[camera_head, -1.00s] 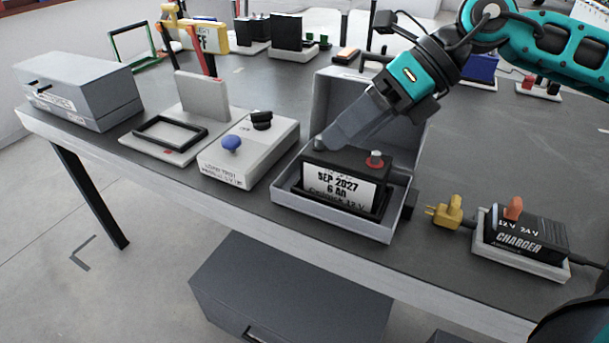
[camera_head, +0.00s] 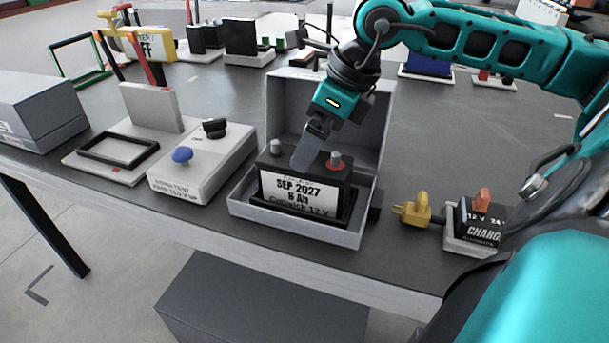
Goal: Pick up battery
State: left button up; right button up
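The battery (camera_head: 300,190) is a black block with a white label reading "SEP 2027 6 Ah". It has a grey terminal at left and a red-ringed terminal at right on top. It sits upright in a black holder inside an open grey box (camera_head: 290,231) with its lid raised behind. My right gripper (camera_head: 304,158) comes down from above, its fingertips at the battery's top between the terminals. The fingers are seen nearly edge-on, so their gap and any grip are hidden. My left gripper is not in view.
Left of the box is a grey tester (camera_head: 190,188) with blue and black knobs, then a stand with a black frame (camera_head: 118,148) and a closed grey case (camera_head: 40,110). At right are a yellow plug (camera_head: 414,210) and a charger (camera_head: 476,225).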

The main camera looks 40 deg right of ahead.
jog(key=shift+x, duration=2.85)
jog(key=shift+s+d, duration=0.1)
jog(key=shift+c, duration=0.5)
grip_shut()
jog(key=shift+r, duration=0.2)
